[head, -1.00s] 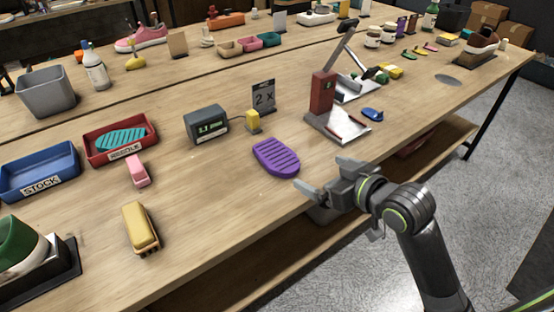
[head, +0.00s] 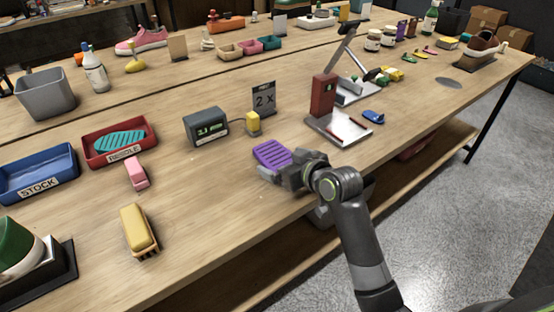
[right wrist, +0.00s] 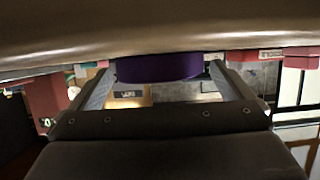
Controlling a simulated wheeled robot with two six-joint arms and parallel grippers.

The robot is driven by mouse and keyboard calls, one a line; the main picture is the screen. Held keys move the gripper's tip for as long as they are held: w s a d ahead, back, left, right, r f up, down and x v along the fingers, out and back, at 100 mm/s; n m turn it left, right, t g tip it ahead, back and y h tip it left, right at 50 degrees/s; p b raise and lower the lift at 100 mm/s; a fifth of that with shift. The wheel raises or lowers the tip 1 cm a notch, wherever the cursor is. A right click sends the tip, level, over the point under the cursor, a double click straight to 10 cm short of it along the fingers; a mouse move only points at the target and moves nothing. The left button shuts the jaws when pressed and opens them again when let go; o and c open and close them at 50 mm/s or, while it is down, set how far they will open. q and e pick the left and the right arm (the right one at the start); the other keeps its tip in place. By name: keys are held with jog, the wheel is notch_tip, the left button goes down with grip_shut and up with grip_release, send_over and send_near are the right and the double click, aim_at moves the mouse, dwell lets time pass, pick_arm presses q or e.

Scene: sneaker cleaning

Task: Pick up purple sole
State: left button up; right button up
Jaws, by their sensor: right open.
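The purple ridged sole (head: 272,152) lies on the wooden table, near its front edge, and its near part is hidden behind my right gripper (head: 284,168). My right gripper is open and low over the table at the near end of the sole. In the right wrist view, the purple sole (right wrist: 158,67) shows between the two spread fingers of the gripper (right wrist: 160,76), with a gap on each side. I cannot tell whether a finger touches it. My left gripper is not in view.
A red scale-like stand (head: 324,100) is to the right of the sole. A grey display box (head: 206,125) and a "2 x" card (head: 264,98) stand behind it. A red tray (head: 88,148) with a teal sole and a blue STOCK tray (head: 40,170) are at left.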

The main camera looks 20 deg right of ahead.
jog(key=shift+w+a+f, duration=0.2)
jog(key=shift+w+f, duration=0.1)
jog(key=shift+w, duration=0.35)
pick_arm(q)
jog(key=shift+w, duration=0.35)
pick_arm(e)
jog(key=c, duration=1)
notch_tip(320, 180, up, 9)
jog(key=shift+r+p, duration=0.1)
jog(key=shift+p, duration=0.5)
pick_arm(q)
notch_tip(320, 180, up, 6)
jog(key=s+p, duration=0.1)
jog(key=p, duration=0.5)
pick_arm(e)
jog(key=s+d+r+m+h, duration=0.3)
jog(key=s+r+m+h, duration=0.15)
jog(key=s+r, duration=0.65)
pick_arm(q)
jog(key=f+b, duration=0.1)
jog(key=b, duration=0.1)
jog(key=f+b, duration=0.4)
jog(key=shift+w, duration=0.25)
pick_arm(e)
jog(key=n+y, duration=0.5)
send_over(282, 161)
notch_tip(282, 161, down, 10)
